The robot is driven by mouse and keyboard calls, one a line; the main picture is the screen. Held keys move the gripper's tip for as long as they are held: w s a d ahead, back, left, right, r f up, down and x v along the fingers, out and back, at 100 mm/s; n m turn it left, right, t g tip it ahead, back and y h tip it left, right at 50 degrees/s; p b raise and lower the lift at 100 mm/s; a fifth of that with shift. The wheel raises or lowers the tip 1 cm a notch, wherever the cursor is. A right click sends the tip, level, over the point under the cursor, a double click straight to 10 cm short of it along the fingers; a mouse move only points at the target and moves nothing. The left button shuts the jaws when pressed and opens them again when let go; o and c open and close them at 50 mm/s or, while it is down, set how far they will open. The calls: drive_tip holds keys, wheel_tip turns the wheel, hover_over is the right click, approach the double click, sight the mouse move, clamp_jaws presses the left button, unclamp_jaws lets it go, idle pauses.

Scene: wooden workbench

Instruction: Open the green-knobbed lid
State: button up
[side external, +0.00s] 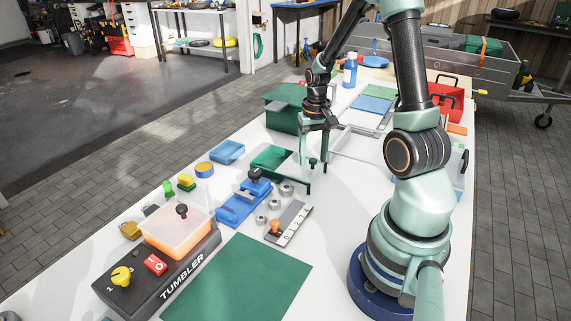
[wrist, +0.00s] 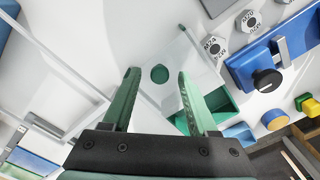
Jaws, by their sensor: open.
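A green knob (wrist: 159,74) stands on a clear lid panel (wrist: 197,62) in the wrist view. In the side external view the small dark green knob (side external: 312,162) shows just below my gripper (side external: 314,153). My gripper is open, pointing down, and its two green fingers (wrist: 158,82) appear on either side of the knob with gaps between. I cannot tell how high the fingertips are above the lid. A green box (side external: 270,158) lies left of the knob, and part of it shows in the wrist view (wrist: 221,104). The lid's edges are hard to see.
A blue fixture (side external: 242,205) with a black knob and several metal nuts (side external: 275,205) are near the box. A black tumbler machine (side external: 165,262) and green mat (side external: 238,280) are in front.

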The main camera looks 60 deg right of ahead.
sight(312, 159)
drive_tip(key=shift+r, duration=0.15)
wheel_tip(312, 159, up, 12)
idle(0.4)
drive_tip(key=shift+a, duration=0.1)
drive_tip(key=a+r+n+t, duration=0.2)
drive_tip(key=a+r+n, duration=0.1)
drive_tip(key=a, duration=0.8)
drive_tip(key=a+r+n+t, duration=0.3)
drive_tip(key=a+n, duration=0.3)
drive_tip(key=a, duration=0.5)
drive_tip(key=shift+w+r+t, duration=0.15)
drive_tip(key=shift+r+t, duration=0.05)
drive_tip(key=shift+t, duration=0.1)
